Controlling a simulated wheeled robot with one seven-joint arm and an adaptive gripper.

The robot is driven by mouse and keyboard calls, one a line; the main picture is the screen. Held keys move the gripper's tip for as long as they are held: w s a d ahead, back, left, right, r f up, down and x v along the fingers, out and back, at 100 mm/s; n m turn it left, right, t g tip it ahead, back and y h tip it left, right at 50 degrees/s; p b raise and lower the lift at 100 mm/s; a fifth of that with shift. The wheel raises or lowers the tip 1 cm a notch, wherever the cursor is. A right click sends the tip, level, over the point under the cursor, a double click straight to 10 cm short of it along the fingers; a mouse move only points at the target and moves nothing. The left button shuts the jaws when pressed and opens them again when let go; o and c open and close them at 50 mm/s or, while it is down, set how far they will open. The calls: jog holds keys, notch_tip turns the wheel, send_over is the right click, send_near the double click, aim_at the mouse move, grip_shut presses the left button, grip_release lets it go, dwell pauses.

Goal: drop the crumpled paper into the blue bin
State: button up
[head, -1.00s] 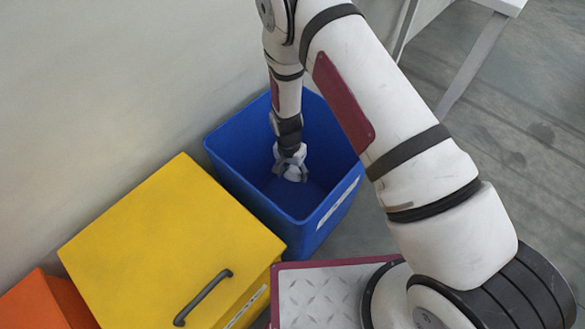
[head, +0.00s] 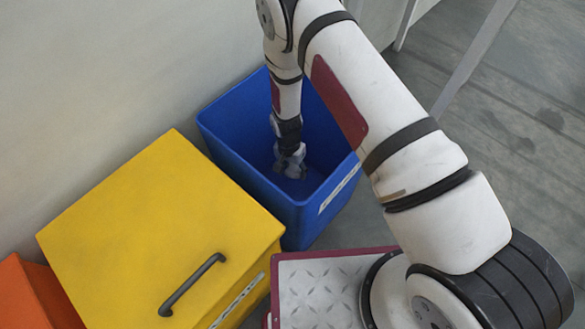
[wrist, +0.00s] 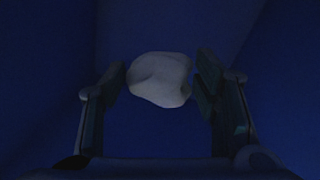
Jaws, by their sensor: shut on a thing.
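The blue bin (head: 262,197) stands open-topped beside the yellow box, near the wall. My gripper (head: 290,165) points down inside the bin's opening, below its rim. It is shut on the crumpled paper, which shows as a pale lump between the fingertips in the wrist view (wrist: 160,79). In the head view the paper is small and dim, hard to tell from the fingers. In the wrist view my gripper (wrist: 160,85) has dark blue bin walls all round it. How far the paper is above the bin's floor cannot be told.
A yellow lidded box (head: 150,225) with a dark handle (head: 193,285) stands left of the blue bin. An orange box (head: 35,297) is at the lower left. The wall (head: 90,90) runs behind them. Grey floor (head: 520,140) lies open at the right.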

jog(key=o, duration=0.9)
jog(key=shift+r, duration=0.1)
jog(key=r, duration=1.1)
jog(key=shift+w+a+r, duration=0.25)
jog(key=shift+a+r, duration=0.15)
notch_tip(320, 180, up, 30)
jog(key=p, duration=2)
